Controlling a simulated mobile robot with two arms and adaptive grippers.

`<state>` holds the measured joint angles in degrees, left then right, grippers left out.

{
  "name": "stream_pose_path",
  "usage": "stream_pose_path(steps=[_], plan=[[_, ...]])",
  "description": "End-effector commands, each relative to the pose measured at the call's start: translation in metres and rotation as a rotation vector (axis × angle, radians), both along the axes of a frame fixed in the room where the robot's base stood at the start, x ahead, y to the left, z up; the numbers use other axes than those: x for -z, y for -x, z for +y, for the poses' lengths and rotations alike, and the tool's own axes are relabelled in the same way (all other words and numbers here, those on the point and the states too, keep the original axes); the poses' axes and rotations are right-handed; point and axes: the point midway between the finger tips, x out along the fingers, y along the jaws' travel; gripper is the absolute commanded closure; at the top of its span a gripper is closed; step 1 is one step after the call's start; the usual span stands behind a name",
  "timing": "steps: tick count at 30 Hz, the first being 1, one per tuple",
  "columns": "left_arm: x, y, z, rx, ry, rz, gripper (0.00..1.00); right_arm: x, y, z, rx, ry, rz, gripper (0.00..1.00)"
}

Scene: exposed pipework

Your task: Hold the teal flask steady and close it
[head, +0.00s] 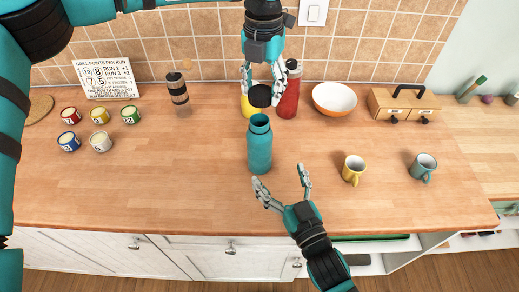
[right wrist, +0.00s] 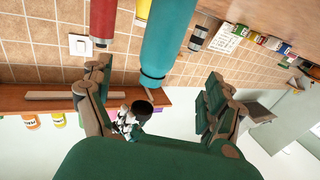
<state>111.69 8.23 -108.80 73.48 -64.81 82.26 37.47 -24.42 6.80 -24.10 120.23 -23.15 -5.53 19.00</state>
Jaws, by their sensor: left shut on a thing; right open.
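The teal flask (head: 260,150) stands upright on the counter with its mouth open. In the right wrist view the flask (right wrist: 168,40) appears upside down, beyond the fingers. My left gripper (head: 263,84) points down above the flask, shut on a black lid (head: 260,96). The lid is held over and slightly behind the mouth, apart from it. The lid also shows in the right wrist view (right wrist: 142,108). My right gripper (head: 281,178) is open and empty at the front right of the flask, its left fingertip near the flask's base.
A red bottle (head: 290,92) and a yellow item (head: 247,108) stand close behind the flask. A white-orange bowl (head: 334,98), yellow mug (head: 353,169) and teal mug (head: 423,167) are to the right. Several small tins (head: 100,142) sit left.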

Motion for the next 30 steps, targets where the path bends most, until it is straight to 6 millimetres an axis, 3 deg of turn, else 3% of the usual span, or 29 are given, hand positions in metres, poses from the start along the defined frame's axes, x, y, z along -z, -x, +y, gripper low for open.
stream_pose_path(steps=[5, 21, 30], plan=[[0.0, 0.0, 0.001, -0.002, 0.0, 0.0, 0.71, -0.001, -0.013, 0.005, 0.0, -0.001, -0.003, 0.1], [0.0, 0.0, 0.001, -0.001, 0.0, 0.0, 0.71, -0.001, -0.098, 0.04, 0.0, 0.0, -0.001, 0.1], [0.0, 0.0, 0.001, -0.001, 0.0, 0.0, 0.71, -0.001, -0.111, 0.046, 0.0, -0.001, 0.0, 0.1]])
